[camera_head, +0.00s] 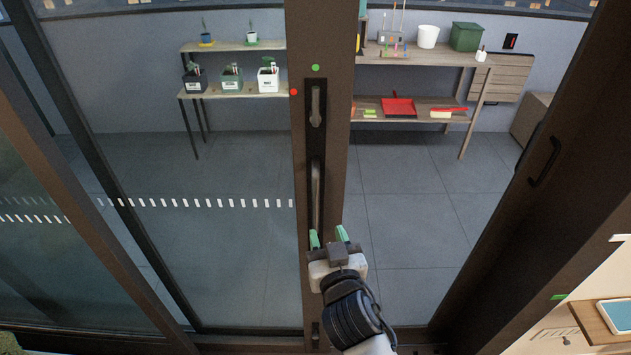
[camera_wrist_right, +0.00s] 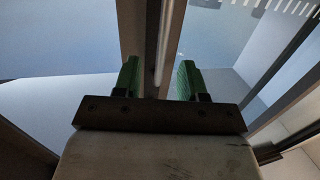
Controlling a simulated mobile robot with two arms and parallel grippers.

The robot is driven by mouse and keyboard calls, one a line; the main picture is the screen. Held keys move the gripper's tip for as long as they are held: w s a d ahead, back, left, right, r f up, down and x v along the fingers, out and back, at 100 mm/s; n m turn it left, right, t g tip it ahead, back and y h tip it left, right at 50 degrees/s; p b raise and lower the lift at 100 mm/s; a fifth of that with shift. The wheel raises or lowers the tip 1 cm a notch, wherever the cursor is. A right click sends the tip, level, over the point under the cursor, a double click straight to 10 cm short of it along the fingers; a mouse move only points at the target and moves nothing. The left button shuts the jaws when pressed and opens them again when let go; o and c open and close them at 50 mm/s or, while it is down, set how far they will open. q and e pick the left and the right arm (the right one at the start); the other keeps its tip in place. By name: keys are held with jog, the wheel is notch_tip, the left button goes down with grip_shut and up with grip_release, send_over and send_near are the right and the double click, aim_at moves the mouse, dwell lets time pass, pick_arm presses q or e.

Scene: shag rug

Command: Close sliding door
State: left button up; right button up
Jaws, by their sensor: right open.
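The sliding door is a dark brown framed glass panel with white dashes; its upright edge (camera_head: 329,150) stands mid-view, with an open gap to its right. A long vertical handle (camera_head: 317,190) runs down this edge. My right gripper (camera_head: 328,238), with green fingertips, is open at the lower part of the handle. In the right wrist view, its two fingers (camera_wrist_right: 158,80) stand on either side of a vertical bar (camera_wrist_right: 158,40), which looks like the handle. Contact cannot be told. My left gripper is not in view.
The right frame post (camera_head: 540,180) carries a dark pull handle. Behind the door, shelves (camera_head: 235,90) with plants and a wooden bench (camera_head: 430,58) with a red dustpan stand at the wall. A light cabinet (camera_head: 570,320) with a tablet is at lower right.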

aim_at(316, 198)
jog(key=shift+t, duration=0.3)
jog(key=w+r, duration=0.1)
jog(key=w+a+r+p, duration=0.1)
jog(key=w, duration=0.1)
jog(key=w+r, duration=0.1)
jog(key=w, duration=0.1)
jog(key=shift+w+a+p, duration=0.1)
jog(key=shift+a+p, duration=0.1)
jog(key=shift+p, duration=0.1)
jog(key=w, duration=0.2)
jog(key=shift+w+a, duration=0.3)
jog(key=shift+w, duration=0.3)
jog(key=shift+w+a, duration=0.1)
jog(key=shift+w, duration=0.15)
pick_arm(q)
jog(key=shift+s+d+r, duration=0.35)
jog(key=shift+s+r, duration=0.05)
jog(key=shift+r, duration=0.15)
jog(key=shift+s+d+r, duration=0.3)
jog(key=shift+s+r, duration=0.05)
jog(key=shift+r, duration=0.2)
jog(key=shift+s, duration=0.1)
pick_arm(e)
jog(key=shift+s, duration=0.1)
grip_shut()
